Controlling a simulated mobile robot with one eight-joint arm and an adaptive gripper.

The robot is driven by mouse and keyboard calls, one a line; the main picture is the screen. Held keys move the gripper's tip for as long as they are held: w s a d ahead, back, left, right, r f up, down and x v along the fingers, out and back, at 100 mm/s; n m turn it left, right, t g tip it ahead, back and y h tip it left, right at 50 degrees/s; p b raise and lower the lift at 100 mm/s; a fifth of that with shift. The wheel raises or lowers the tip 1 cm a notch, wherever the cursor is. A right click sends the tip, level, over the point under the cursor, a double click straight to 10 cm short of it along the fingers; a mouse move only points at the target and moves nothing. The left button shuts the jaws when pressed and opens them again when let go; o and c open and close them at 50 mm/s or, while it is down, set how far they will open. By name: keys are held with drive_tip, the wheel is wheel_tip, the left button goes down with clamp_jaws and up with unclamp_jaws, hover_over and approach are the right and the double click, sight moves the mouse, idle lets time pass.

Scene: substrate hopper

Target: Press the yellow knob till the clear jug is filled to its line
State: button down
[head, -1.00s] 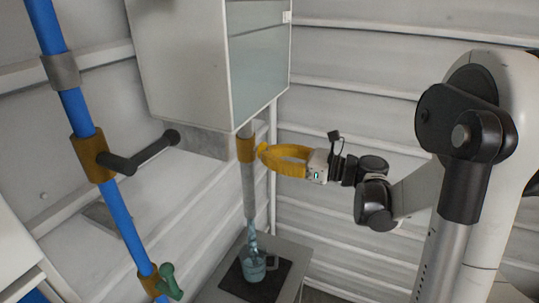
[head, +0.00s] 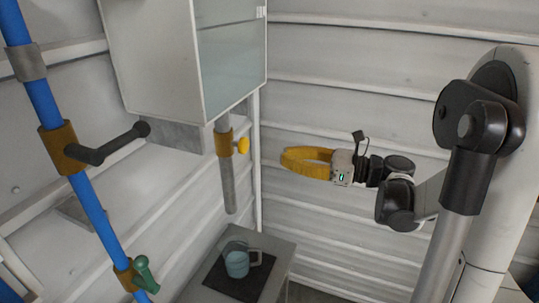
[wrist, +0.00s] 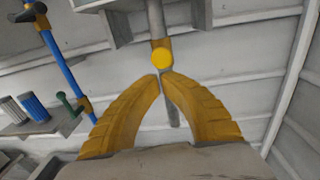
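The yellow knob (head: 242,146) sticks out from the yellow collar on the grey spout under the hopper (head: 155,60). It also shows in the wrist view (wrist: 162,59), just past my fingertips. My gripper (head: 285,158) is shut and empty, to the right of the knob with a clear gap between them; its yellow fingertips meet in the wrist view (wrist: 160,76). No stream shows below the spout.
The jug stands on a dark mat (head: 216,282) on a grey stand (head: 272,243). A blue pipe (head: 92,205) with a dark handle (head: 118,144) and a green lever (head: 145,274) runs down the left. Free space lies between my gripper and the spout.

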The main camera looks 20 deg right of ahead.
drive_tip(key=v, duration=0.2)
drive_tip(key=shift+s+d, duration=0.3)
